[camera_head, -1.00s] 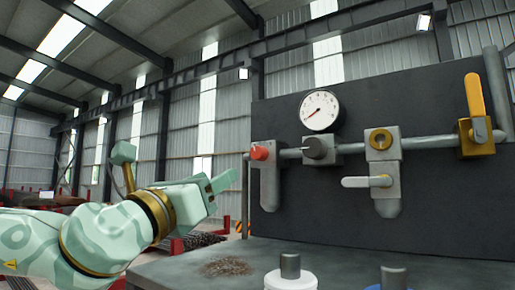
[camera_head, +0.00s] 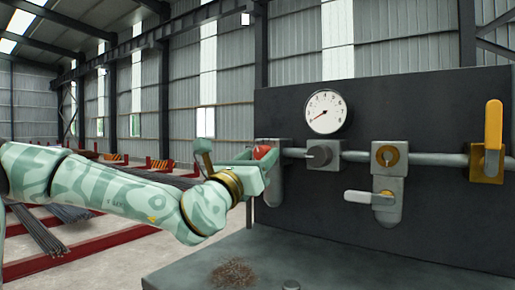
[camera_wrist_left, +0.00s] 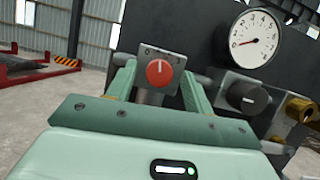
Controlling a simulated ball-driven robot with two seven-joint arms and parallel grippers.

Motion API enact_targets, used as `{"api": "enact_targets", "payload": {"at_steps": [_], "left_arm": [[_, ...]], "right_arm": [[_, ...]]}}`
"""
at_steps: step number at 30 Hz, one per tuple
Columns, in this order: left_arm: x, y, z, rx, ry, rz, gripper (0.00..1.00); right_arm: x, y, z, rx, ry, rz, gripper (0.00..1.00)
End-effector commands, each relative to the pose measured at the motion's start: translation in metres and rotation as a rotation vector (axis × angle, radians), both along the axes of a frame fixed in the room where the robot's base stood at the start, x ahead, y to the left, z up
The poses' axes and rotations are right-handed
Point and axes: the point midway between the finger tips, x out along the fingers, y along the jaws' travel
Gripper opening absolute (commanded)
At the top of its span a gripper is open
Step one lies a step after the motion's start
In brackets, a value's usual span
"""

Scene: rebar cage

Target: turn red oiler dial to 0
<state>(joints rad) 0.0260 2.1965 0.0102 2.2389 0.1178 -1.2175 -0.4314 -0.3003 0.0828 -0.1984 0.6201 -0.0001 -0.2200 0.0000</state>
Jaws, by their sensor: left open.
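The red oiler dial (camera_head: 264,152) sits at the left end of the pipe assembly on the dark panel. In the left wrist view the red dial (camera_wrist_left: 159,72) shows a white pointer line directed roughly up, with small marks on the grey plate above it. My left gripper (camera_head: 262,164) is at the dial in the head view. In the left wrist view its two fingers (camera_wrist_left: 158,88) are open, one on each side of the dial. I cannot tell whether they touch it. My right gripper is not in view.
To the right of the dial are a dark grey knob (camera_head: 319,155), a white gauge (camera_head: 327,111), a brass fitting (camera_head: 388,155), a white-handled valve (camera_head: 370,197) and a yellow lever (camera_head: 493,137). A grey bench (camera_head: 330,268) with a brown pile (camera_head: 232,274) lies below.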

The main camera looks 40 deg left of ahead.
Motion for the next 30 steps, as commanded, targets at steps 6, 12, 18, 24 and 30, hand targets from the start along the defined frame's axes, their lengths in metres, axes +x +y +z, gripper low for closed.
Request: {"api": "enact_targets", "payload": {"at_steps": [6,12,18,24,30], "left_arm": [[0.005,0.000,0.001,0.000,0.000,-0.001,0.52],[0.004,0.000,0.001,0.000,0.000,-0.001,0.35],[0.004,0.000,0.001,0.000,0.000,-0.001,0.07],[0.004,0.000,0.000,-0.024,-0.004,-0.001,0.07],[0.004,0.000,-0.004,-0.116,-0.016,0.000,0.07]], "right_arm": [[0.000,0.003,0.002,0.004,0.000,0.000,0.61],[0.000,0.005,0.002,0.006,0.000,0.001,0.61],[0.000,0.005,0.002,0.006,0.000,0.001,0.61],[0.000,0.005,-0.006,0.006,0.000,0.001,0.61],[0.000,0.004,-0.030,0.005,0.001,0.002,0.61]]}}
